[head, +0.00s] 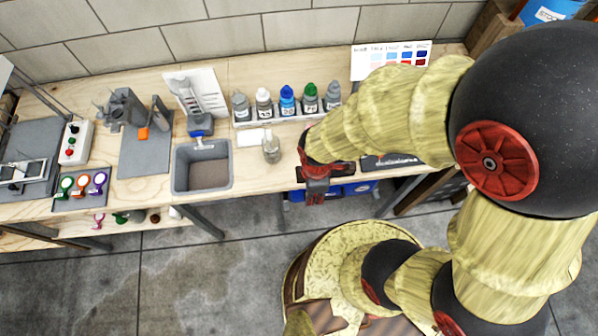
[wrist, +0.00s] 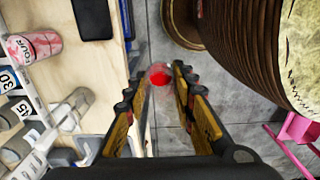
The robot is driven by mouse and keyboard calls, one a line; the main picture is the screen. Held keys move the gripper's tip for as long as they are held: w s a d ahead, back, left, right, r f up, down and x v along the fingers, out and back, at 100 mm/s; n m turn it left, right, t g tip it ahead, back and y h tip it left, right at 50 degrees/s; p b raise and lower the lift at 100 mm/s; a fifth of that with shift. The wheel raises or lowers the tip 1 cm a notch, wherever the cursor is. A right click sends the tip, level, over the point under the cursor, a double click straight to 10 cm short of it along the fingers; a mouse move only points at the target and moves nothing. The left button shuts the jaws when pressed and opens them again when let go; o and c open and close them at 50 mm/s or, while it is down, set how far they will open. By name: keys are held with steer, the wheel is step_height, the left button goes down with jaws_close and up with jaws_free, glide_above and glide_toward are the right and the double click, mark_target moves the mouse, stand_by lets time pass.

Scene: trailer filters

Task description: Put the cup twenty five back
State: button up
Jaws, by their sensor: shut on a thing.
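My gripper (head: 318,190) hangs at the front edge of the workbench, over the floor gap. In the wrist view my gripper (wrist: 160,95) has its two fingers close about a small round clear-and-red thing (wrist: 160,76), likely a cup. No number on it can be read, and in the head view it cannot be made out. A rack (head: 290,118) of bottles with grey, white, blue and green caps stands at the back of the bench. In the wrist view, number labels such as 30 (wrist: 8,82) and 45 (wrist: 24,107) show along the left, beside grey and white containers.
A clear jar (head: 271,150) stands left of my gripper, beside a grey bin (head: 203,188). A red-and-white can (wrist: 33,47) and a black flat item (wrist: 92,18) lie farther along the bench (head: 240,72). Blue crates (head: 360,188) sit below the bench edge.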

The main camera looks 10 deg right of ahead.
steer(key=w+f+b, duration=0.1)
steer(key=w+f, duration=0.2)
steer(key=w, duration=0.1)
steer(key=w+a+f, duration=0.1)
steer(key=w+f, duration=0.2)
steer(key=w, duration=0.1)
steer(key=w+a+f+b, duration=0.1)
steer(key=w+f, duration=0.2)
steer(key=w, duration=0.2)
steer(key=shift+a+f+b, duration=0.1)
steer(key=shift+f+b, duration=0.15)
steer(key=shift+b, duration=0.05)
steer(key=shift+w+f+b, duration=0.15)
steer(key=shift+f+b, duration=0.3)
steer(key=shift+f, duration=1.2)
steer(key=shift+f, duration=0.2)
steer(key=o, duration=1.1)
steer(key=shift+o, duration=0.2)
steer(key=shift+r, duration=0.15)
